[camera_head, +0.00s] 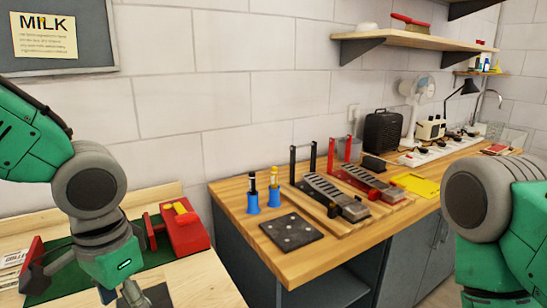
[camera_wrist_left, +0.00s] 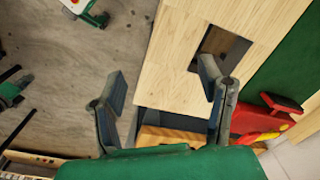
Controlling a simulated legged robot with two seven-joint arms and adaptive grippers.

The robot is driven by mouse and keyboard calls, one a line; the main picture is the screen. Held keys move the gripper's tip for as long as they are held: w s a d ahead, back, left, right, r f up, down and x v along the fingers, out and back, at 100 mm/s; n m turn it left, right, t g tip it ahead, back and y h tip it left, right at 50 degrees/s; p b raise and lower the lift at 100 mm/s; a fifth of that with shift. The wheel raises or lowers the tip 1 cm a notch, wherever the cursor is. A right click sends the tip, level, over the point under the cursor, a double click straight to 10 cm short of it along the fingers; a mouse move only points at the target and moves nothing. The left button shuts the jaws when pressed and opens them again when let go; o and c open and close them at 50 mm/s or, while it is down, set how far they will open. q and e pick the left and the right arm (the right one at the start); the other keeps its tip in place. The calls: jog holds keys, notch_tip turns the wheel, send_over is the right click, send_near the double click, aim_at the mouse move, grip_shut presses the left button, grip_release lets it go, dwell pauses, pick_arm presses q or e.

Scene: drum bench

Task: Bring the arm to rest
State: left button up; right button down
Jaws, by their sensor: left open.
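My left arm comes in from the left in the head view. My left gripper (camera_head: 132,298) hangs low at the bottom edge there, over the light wooden bench (camera_head: 205,285), and its tips are partly cut off. In the left wrist view the two dark fingers of the left gripper (camera_wrist_left: 163,80) stand wide apart with nothing between them. The bench (camera_wrist_left: 200,28) lies beyond the fingers, beside the grey floor. My right arm shows at the right edge of the head view, but its gripper is out of frame.
A red device (camera_head: 186,236) with a yellow part sits by the green mat (camera_head: 70,284), close to the left arm; the device also shows in the left wrist view (camera_wrist_left: 255,122). The taller wooden counter (camera_head: 290,265) holds pedals (camera_head: 335,195), blue cups (camera_head: 253,203) and a dark pad (camera_head: 291,231).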

pick_arm(q)
jog(key=s+d+f+n+g+h, duration=0.15)
jog(key=s+f, duration=0.25)
jog(key=f, duration=0.6)
jog(key=s+d+f+n+h, duration=0.1)
jog(key=s+f+n+h, duration=0.15)
jog(key=f, duration=0.75)
jog(key=s+a+f+t+y+b, duration=0.1)
jog(key=s+a+f+b, duration=0.1)
jog(key=s+a+f, duration=0.2)
jog(key=s+a+f+n+t+y+b, duration=0.1)
jog(key=s+a+f, duration=0.3)
jog(key=f, duration=0.7)
jog(key=shift+s+a+y+b, duration=0.2)
jog(key=shift+s+y+b, duration=0.25)
jog(key=shift+s+y, duration=0.45)
pick_arm(e)
jog(key=f, duration=0.4)
jog(key=shift+w+d+f, duration=0.1)
jog(key=shift+w+d, duration=0.15)
jog(key=shift+w, duration=0.1)
